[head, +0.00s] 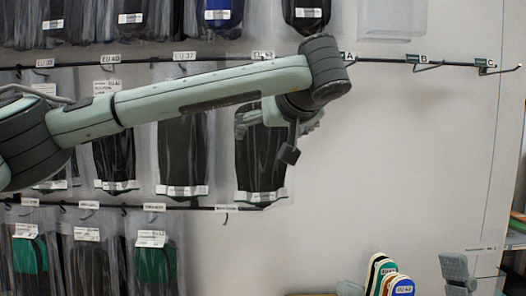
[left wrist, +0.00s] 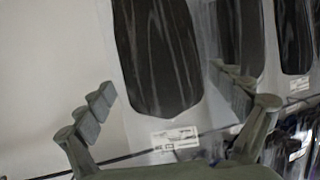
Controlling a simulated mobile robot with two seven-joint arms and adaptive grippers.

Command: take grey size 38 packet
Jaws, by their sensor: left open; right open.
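Several clear packets with dark grey or black insoles hang on wall rails in the head view. My left gripper (head: 290,140) is in front of the rightmost packet (head: 260,168) of the middle row. In the left wrist view this packet (left wrist: 162,60) hangs between the open fingers of my left gripper (left wrist: 168,95), with a white label (left wrist: 175,138) at its lower end. I cannot see the fingers touching it, and its size is unreadable. My right gripper (head: 404,276) is open at the bottom right. I cannot tell which packet is the grey size 38.
A rail (head: 385,62) with size tags and hooks A, B and C runs across the wall. More packets (head: 183,150) hang to the left. The wall (head: 400,160) below the lettered hooks is bare.

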